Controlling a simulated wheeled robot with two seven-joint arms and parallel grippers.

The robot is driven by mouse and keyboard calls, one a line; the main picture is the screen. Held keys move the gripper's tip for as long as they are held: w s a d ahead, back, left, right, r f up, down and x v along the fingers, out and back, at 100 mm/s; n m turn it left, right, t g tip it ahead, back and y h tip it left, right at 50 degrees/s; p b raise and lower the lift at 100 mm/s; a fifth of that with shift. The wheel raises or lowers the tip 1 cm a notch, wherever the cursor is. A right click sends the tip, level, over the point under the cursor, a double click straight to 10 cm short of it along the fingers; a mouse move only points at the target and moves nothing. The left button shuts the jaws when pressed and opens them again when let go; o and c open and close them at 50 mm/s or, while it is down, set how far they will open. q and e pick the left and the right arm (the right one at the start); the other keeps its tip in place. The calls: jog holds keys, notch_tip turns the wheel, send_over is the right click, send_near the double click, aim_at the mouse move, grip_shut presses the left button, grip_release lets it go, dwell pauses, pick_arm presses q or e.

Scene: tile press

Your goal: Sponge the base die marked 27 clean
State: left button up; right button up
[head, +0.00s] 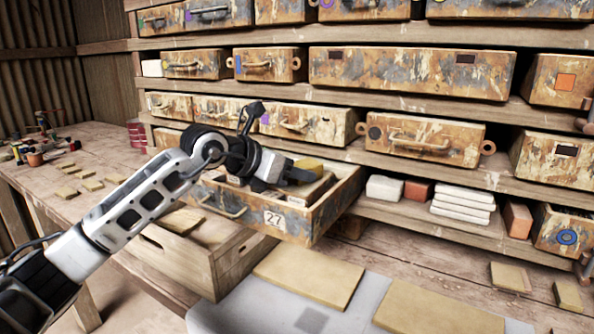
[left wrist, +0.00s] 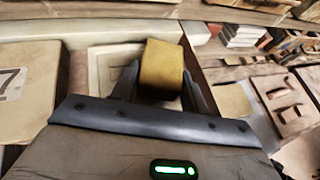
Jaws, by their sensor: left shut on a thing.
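The die box marked 27 (head: 318,222) is a worn, paint-flaked, drawer-like wooden box, pulled out from the shelf below the middle row. Its white 27 label is on the front. Pale block-like parts lie inside it. My left gripper (head: 290,176) is over the open box, shut on a yellow-brown sponge (head: 309,164). In the left wrist view the sponge (left wrist: 163,68) sits between the fingertips, over a pale framed recess (left wrist: 110,62). I cannot tell whether the sponge touches that surface. The gripper and arm hide part of the box's inside.
Shelves of worn drawers (head: 412,73) rise behind. White slabs (head: 462,207) and reddish bricks stand on the shelf to the right. Flat tan boards (head: 310,275) lie on the bench in front. Small tiles and tools (head: 35,157) are on the table at left.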

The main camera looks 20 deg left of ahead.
pick_arm(q)
jog(key=shift+w+f, duration=0.1)
jog(key=shift+w, duration=0.25)
jog(key=shift+w+d+p, duration=0.25)
jog(key=shift+w+p, duration=0.3)
jog(key=shift+w, duration=0.5)
jog(key=shift+s+a+b, duration=0.15)
jog(key=shift+s+b, duration=0.15)
jog(key=shift+s, duration=0.15)
jog(key=shift+s+a+b, duration=0.1)
jog(key=shift+s+b, duration=0.25)
jog(key=shift+s, duration=0.6)
